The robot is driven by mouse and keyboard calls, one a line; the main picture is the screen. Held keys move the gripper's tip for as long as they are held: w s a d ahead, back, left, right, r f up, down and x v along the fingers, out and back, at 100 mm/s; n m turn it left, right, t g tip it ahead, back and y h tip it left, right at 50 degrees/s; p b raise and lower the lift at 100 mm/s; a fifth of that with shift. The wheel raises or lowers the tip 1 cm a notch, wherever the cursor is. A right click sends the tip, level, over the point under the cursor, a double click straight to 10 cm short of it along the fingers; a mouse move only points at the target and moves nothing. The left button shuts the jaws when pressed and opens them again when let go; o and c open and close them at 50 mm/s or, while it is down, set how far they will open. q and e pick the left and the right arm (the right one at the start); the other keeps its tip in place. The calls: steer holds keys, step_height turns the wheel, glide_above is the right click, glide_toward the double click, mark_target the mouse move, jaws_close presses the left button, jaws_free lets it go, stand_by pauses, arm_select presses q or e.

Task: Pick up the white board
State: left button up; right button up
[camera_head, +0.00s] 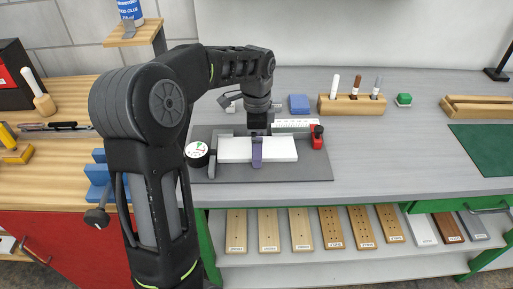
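A white board (283,149) lies flat on a dark grey mat (310,172) on the grey bench. My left gripper (257,150) points straight down over the middle of this board. One purple-grey finger shows in front of the board's near side. The other finger is hidden, so whether the fingers are closed on the board cannot be seen. Another white board (420,229) lies on the lower shelf among wooden, brown and grey boards. My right gripper is not in view.
A round dial gauge (197,153) stands at the mat's left and a red clamp-like piece (317,138) at its right. A wooden pen holder (350,104) stands farther back.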

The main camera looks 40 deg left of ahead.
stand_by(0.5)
arm_select(q)
steer(key=c, duration=1.8)
steer(key=shift+o, duration=0.2)
step_height(320, 180, up, 10)
steer(key=shift+p, duration=0.45)
